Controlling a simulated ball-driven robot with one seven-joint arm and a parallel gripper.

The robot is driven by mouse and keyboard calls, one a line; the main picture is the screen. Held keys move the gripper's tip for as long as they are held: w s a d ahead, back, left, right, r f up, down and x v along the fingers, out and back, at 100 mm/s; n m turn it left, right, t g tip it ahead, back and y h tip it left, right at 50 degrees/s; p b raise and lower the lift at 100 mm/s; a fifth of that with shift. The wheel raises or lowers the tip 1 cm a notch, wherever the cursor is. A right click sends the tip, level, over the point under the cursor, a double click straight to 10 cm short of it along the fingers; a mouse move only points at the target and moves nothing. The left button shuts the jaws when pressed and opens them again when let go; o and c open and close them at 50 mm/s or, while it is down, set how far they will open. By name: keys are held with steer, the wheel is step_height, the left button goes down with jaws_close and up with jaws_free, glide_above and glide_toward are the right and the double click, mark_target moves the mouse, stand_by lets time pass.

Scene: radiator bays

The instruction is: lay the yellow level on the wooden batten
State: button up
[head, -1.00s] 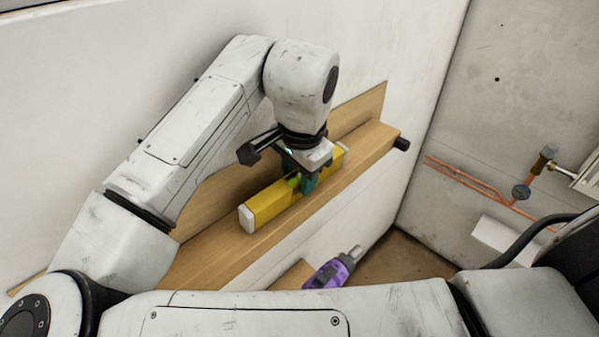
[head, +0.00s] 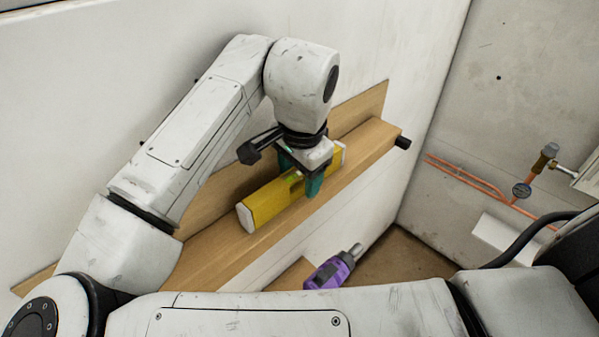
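The yellow level (head: 268,204), with pale end caps, lies lengthwise on the wooden batten (head: 222,249), a ledge along the wall. The level looks rolled a little about its length, and its green vial shows only partly. My gripper (head: 300,180) points down over the level's middle to far part. Its teal fingers are apart, one on each side of the level, and look open. The near finger hides part of the level; the contact on the far side is hidden.
A wooden board (head: 360,108) stands against the wall behind the batten. A black knob (head: 402,142) is at the batten's far end. A purple tool (head: 334,270) lies below. Copper pipes (head: 480,185) with a gauge are on the right wall.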

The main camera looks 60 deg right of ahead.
steer(key=shift+o, duration=0.4)
steer(key=shift+r, duration=0.1)
step_height(320, 180, up, 10)
steer(key=s+a, duration=0.1)
steer(key=shift+s+a+r, duration=0.15)
steer(key=shift+a+r, duration=0.05)
steer(key=shift+a, duration=0.15)
